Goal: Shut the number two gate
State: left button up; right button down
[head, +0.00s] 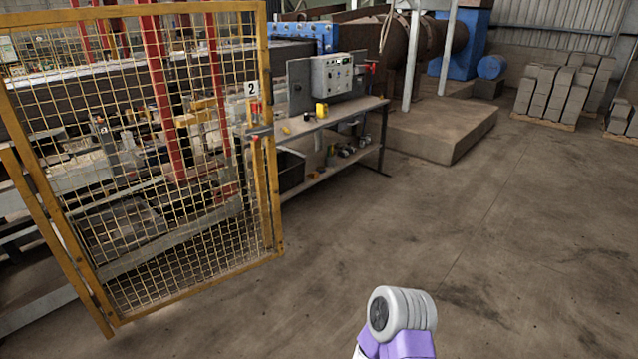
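The number two gate (190,264) is a yellow-framed wire mesh panel filling the left of the head view. A white plate with a black 2 (251,89) is on its right upright. A red and yellow latch or handle (255,117) sits just below the plate. A yellow post (58,235) stands along the gate's left edge. I cannot tell from this view whether the gate stands open or how far. A grey and purple part of my arm shows at the bottom, well right of the gate and apart from it. Neither gripper's fingers are in view.
A workbench (330,117) with a grey control box (332,76) stands right behind the gate's latch side. A concrete plinth (440,128) lies beyond it. Stacked blocks (560,92) stand on pallets at the back right. The floor (480,230) in front and right is clear.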

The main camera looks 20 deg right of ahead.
aim_at(37, 179)
jog(key=z, duration=0.8)
jog(key=i, duration=1.25)
jog(key=z, duration=0.3)
jog(key=i, duration=1.65)
jog(key=u, duration=1.55)
jog(key=i, duration=0.55)
jog(key=u, duration=0.4)
